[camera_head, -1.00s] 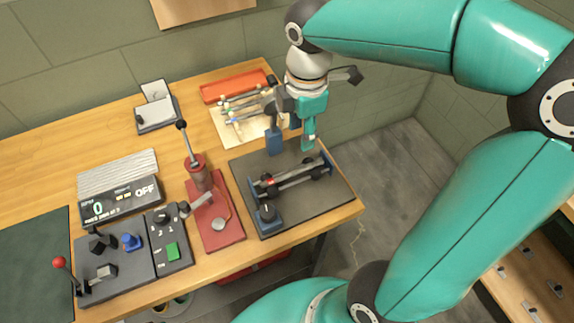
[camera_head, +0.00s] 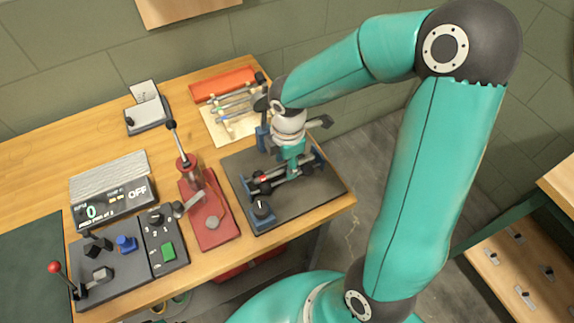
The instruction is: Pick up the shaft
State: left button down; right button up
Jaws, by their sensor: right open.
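A dark fixture with blue end blocks (camera_head: 263,213) stands on a black board at the right front of the wooden table. A grey rod, which looks like the shaft (camera_head: 275,183), lies along it, partly hidden by my gripper. My right gripper (camera_head: 291,166) points down over the middle of this rod and is open. I cannot tell whether its fingers touch the rod. Several thin rods also lie on a cream sheet (camera_head: 217,134) behind. My left gripper is not in view.
A red tray (camera_head: 222,82) lies at the back. A red press with a lever (camera_head: 209,228) stands left of the board (camera_head: 325,197). Control boxes (camera_head: 112,268) and an OFF display (camera_head: 110,205) are at left. The table's right edge is close to the board.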

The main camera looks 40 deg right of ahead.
jog(key=shift+f, duration=0.4)
jog(key=shift+c, duration=0.4)
grip_shut()
